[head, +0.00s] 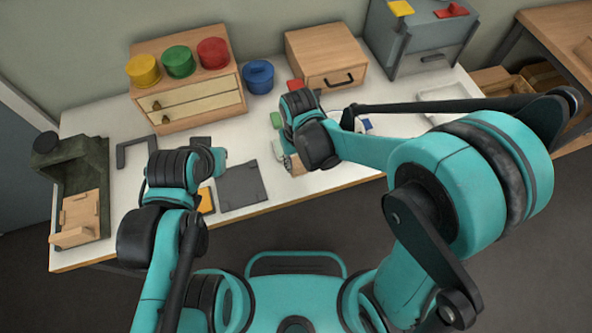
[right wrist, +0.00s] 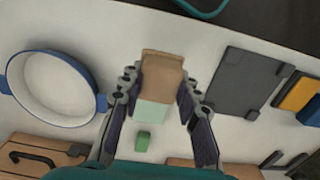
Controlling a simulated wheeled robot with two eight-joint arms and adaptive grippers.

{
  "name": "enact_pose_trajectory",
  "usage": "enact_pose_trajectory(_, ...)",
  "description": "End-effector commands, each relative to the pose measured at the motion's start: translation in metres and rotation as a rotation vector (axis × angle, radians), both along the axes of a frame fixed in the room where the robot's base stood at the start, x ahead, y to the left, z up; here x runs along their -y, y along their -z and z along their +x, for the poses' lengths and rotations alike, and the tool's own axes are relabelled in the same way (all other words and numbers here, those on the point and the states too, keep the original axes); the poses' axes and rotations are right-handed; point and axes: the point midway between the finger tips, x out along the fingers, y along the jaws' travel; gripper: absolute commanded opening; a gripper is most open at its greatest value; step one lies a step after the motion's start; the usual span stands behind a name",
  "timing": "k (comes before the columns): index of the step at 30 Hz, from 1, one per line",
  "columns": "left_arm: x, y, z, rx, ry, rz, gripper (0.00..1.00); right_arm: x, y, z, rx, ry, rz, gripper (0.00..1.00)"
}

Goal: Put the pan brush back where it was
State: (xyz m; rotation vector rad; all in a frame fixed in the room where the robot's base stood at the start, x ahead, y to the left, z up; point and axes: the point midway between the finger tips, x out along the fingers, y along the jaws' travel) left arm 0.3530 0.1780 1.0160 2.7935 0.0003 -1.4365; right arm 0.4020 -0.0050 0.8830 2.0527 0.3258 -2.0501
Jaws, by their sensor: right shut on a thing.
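The pan brush (right wrist: 161,75), a tan wooden block with a pale mint part, is between the fingers of my right gripper (right wrist: 160,82) in the right wrist view. The gripper is shut on it over the white table. In the head view my right gripper (head: 288,158) is mostly hidden by its own wrist, and the tan brush (head: 298,164) shows beside it. I cannot tell whether the brush touches the table. My left gripper (head: 221,162) is over the left part of the table; its fingers are too hidden to read.
A white dish with a blue rim (right wrist: 52,86) and a small green block (right wrist: 142,140) lie near the brush. A dark grey mat (head: 241,186) lies left of it. Drawer boxes (head: 327,60) and a blue pot (head: 258,76) stand behind. A dark green stand (head: 88,160) is at far left.

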Motion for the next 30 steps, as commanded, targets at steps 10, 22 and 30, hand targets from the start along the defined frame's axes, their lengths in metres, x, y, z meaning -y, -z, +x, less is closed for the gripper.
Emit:
enact_pose_trajectory(10, 0.000, 0.020, 0.000, 0.000, 0.000, 0.000, 0.00, -0.005, 0.036, 0.002, 0.000, 0.001, 0.000, 0.09)
enact_pose_trajectory(22, 0.000, 0.023, 0.000, 0.000, 0.000, 0.000, 0.00, -0.005, 0.045, 0.002, 0.000, 0.001, 0.000, 0.09)
enact_pose_trajectory(30, 0.000, 0.024, 0.000, 0.000, 0.000, 0.000, 0.00, -0.005, 0.046, 0.002, 0.000, 0.001, 0.000, 0.53)
